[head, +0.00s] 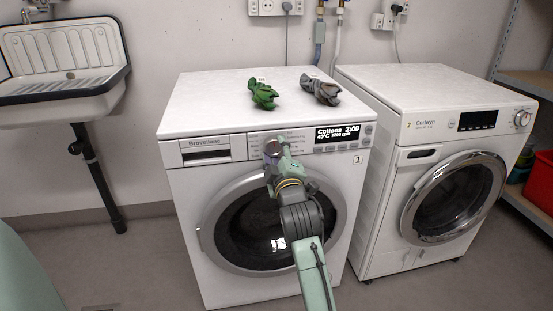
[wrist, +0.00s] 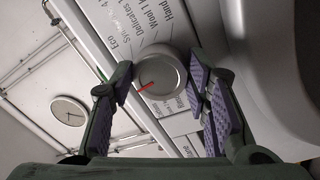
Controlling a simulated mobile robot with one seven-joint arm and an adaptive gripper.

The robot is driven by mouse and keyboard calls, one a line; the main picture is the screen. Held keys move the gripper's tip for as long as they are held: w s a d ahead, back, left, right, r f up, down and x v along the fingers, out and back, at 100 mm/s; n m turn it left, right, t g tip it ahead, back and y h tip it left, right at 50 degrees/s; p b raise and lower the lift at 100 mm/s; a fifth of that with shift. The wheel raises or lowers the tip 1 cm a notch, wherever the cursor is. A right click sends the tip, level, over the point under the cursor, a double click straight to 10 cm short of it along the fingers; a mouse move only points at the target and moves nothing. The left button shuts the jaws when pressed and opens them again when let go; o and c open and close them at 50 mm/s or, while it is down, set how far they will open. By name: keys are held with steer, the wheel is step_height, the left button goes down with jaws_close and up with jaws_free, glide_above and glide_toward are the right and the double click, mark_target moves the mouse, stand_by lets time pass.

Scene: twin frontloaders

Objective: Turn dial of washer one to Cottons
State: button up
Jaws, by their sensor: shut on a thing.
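Washer one (head: 188,190) is the white left front-loader, marked with a 1 on its front. Its display (head: 337,133) reads Cottons, 2:00, 40°C. My gripper (head: 276,150) is at its control panel and covers the dial in the head view. In the wrist view the round silver dial (wrist: 160,72) sits between the two purple-padded fingers of my gripper (wrist: 158,76), which are shut on it. The dial's red mark points to the lower left of that picture. Labels such as Eco, Delicates, Wool and Hand are readable around it; the Cottons label is not.
A second white machine (head: 450,120) stands close on the right. A green crumpled cloth (head: 263,94) and a grey one (head: 321,88) lie on top of washer one. A sink (head: 65,65) hangs at the left, and a shelf (head: 530,85) stands at the right.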

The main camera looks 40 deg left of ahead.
steer(key=shift+n+b, duration=0.35)
steer(key=shift+n, duration=0.35)
steer(key=o, duration=1.2)
steer(key=shift+c, duration=0.2)
steer(key=v, duration=0.7)
steer(key=shift+s+d, duration=0.15)
steer(key=shift+d, duration=0.05)
